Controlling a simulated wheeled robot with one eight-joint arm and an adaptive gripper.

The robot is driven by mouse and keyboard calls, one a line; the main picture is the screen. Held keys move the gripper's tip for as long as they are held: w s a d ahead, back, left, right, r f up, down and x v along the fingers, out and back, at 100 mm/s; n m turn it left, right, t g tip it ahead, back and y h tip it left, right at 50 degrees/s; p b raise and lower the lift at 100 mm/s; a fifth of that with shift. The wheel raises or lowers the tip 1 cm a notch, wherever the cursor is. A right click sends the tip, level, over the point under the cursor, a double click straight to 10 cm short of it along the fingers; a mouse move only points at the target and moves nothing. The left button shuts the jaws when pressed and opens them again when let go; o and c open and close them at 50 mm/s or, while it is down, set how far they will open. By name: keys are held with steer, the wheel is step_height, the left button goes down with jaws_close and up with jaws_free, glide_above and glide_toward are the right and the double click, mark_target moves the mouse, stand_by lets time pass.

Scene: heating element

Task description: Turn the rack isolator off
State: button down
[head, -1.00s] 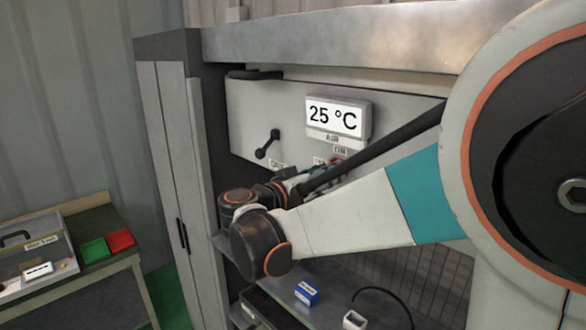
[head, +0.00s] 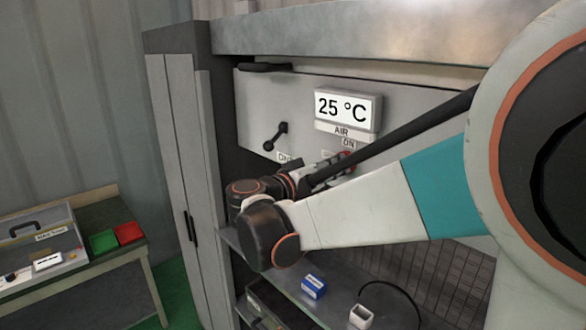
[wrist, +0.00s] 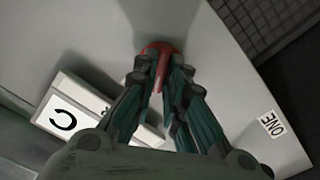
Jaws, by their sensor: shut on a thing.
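A red rotary handle (wrist: 158,52), which looks like the isolator, sits on a light grey panel in the wrist view. My gripper (wrist: 161,78) is shut on it, with fingers on either side. A thin part of the handle points back between the fingers. In the head view only a bit of red (head: 349,155) shows beside my wrist, under an "ON" label (head: 348,143). My arm hides most of the handle and gripper there.
A display (head: 347,108) reads 25 °C above the handle. A black lever (head: 276,136) is on the panel's left. A shelf below holds a blue box (head: 314,286) and a white cup-like block (head: 361,316). A bench with red and green trays (head: 128,232) stands left.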

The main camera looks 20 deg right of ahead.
steer(key=n+b, duration=0.4)
steer(key=n, duration=0.7)
steer(key=shift+n, duration=0.3)
stand_by(0.4)
steer(key=c, duration=1.6)
jaws_free()
steer(key=shift+a, duration=0.1)
steer(key=shift+c, duration=0.2)
